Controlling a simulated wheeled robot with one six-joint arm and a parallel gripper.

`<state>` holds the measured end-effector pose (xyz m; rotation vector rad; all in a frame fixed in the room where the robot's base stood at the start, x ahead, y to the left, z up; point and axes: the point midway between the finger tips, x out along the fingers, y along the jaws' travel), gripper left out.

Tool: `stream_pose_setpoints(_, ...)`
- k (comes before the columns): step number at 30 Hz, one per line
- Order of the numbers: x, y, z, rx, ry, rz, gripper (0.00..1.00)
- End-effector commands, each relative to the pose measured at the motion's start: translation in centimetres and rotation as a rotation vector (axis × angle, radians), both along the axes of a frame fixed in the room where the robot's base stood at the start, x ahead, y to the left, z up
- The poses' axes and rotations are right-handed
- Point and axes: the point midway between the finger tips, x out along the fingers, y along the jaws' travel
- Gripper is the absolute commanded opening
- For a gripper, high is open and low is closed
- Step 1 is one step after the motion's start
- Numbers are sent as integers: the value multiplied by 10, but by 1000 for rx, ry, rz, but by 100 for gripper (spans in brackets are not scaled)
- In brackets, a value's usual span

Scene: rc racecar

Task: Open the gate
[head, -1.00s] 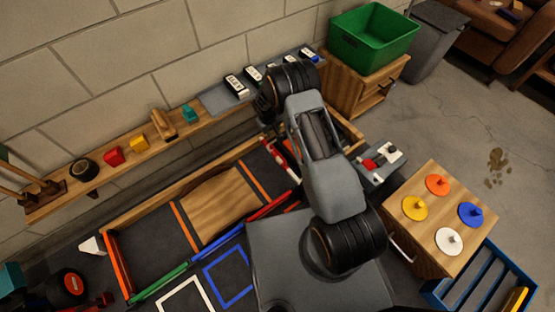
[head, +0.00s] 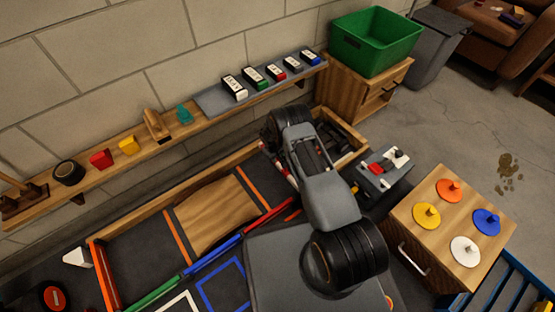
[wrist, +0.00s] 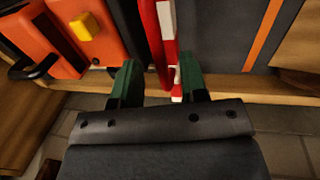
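The gate looks like a red-and-white striped bar (wrist: 170,45), running between my fingers' sides in the wrist view beside a solid red bar (wrist: 150,45). Part of the striped bar also shows in the head view (head: 291,178), left of my arm. My gripper (wrist: 158,65) is open, with its two green fingers apart on either side of the bars' lower ends. I cannot tell whether either finger touches them. In the head view my arm hides the gripper and much of the bar.
An orange case with a yellow block (wrist: 86,26) and black handle is close left of my gripper. A wooden border (wrist: 235,88) runs past the fingers. In the head view, a wall shelf (head: 205,125) holds several items, and a cabinet (head: 455,215) with coloured discs stands right.

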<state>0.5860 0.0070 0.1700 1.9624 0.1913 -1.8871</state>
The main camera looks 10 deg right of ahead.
Motion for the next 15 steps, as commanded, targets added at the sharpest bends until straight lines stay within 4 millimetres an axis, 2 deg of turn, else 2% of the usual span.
stream_pose_setpoints(4, 1, -2, -11, 0, 0, 0, 40)
stream_pose_setpoints(15, 1, -3, -13, 0, 0, 0, 40)
